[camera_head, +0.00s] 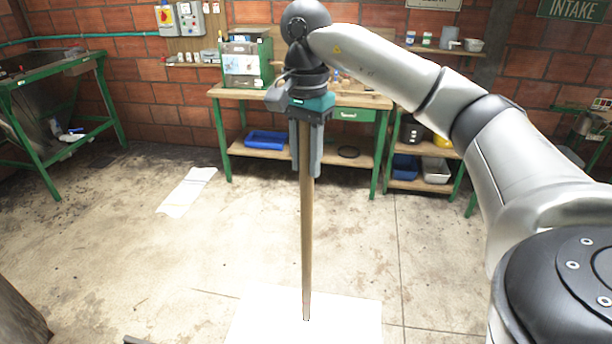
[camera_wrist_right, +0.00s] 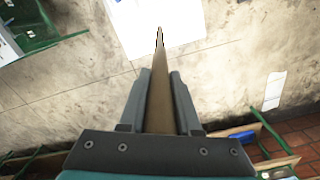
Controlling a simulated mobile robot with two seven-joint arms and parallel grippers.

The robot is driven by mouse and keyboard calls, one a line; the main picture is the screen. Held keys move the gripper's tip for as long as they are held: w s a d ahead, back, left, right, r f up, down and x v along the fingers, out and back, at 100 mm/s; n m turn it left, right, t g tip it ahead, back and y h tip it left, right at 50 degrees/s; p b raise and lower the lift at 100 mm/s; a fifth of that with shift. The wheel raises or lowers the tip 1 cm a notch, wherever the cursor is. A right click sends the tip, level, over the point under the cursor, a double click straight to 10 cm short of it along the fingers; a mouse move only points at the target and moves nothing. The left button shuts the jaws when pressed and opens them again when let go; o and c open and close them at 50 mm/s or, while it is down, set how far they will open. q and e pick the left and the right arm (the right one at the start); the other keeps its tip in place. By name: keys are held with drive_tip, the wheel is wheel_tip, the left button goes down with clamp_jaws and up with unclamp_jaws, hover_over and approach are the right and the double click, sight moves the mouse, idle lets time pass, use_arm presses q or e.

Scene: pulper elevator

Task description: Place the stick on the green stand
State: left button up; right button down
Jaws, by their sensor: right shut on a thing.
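My right gripper (camera_head: 306,172) is shut on the upper end of a long, thin wooden stick (camera_head: 307,240). The stick hangs almost upright in the head view, with its lower tip in front of a white sheet (camera_head: 340,310) on the floor. I cannot tell the gap between tip and sheet. In the right wrist view the stick (camera_wrist_right: 160,95) runs away between the two fingers (camera_wrist_right: 158,100). Several green-framed pieces show, and which one is the green stand is unclear. A green frame (camera_wrist_right: 45,25) shows at the upper left of the wrist view. My left gripper does not show clearly.
A green-legged workbench (camera_head: 240,93) stands behind the stick, with a blue tray (camera_head: 266,140) on its lower shelf. A green-framed metal trough (camera_head: 60,70) stands at the left. Another white sheet (camera_head: 187,191) lies on the concrete floor. Open floor surrounds the stick.

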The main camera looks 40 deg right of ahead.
sight(306, 174)
wheel_tip(306, 174, down, 3)
drive_tip(key=shift+f, duration=0.1)
drive_tip(key=shift+f, duration=0.15)
drive_tip(key=c, duration=0.6)
unclamp_jaws()
